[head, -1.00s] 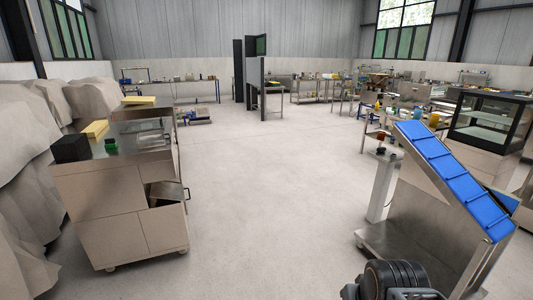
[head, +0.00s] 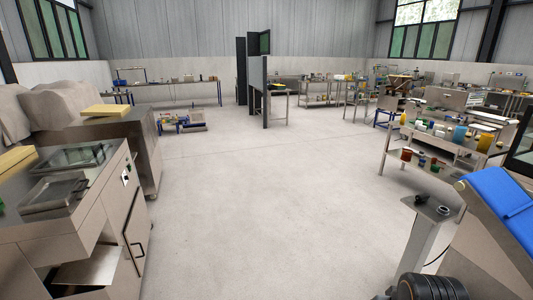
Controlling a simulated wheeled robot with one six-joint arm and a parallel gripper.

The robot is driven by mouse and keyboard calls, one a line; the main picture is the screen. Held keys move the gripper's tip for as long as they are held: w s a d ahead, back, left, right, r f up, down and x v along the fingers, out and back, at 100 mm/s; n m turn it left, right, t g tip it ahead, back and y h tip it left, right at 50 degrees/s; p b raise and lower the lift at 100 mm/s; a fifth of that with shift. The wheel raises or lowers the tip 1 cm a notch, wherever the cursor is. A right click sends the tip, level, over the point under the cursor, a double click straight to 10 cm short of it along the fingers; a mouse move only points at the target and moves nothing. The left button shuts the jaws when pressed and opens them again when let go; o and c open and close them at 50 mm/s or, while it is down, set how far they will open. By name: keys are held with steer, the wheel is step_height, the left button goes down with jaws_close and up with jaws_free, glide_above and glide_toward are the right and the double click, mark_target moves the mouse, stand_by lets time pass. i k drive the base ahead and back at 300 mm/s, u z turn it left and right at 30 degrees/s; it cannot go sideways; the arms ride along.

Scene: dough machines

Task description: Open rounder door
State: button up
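No machine in view is marked as the rounder, so I cannot tell which one it is. A steel cabinet machine (head: 75,215) stands close at the left, with a glass-lidded top. Its right face has a tall panel like a door (head: 135,232) with a dark handle (head: 136,241); it looks closed. A low steel flap or tray (head: 88,268) sticks out at its near side. Part of my own arm (head: 430,287) shows at the bottom right edge. My gripper is outside the picture, so its fingers are hidden.
A second steel cabinet (head: 135,135) with a yellow slab stands behind the first. A blue inclined conveyor (head: 500,200) and a steel pedestal (head: 420,245) stand close at the right. A table with jars (head: 440,155) is beyond. The floor between (head: 260,210) is clear.

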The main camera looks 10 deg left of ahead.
mark_target(137, 232)
steer(key=u, duration=0.85)
steer(key=i, duration=1.45)
steer(key=u, duration=1.25)
steer(key=i, duration=2)
steer(key=u, duration=0.5)
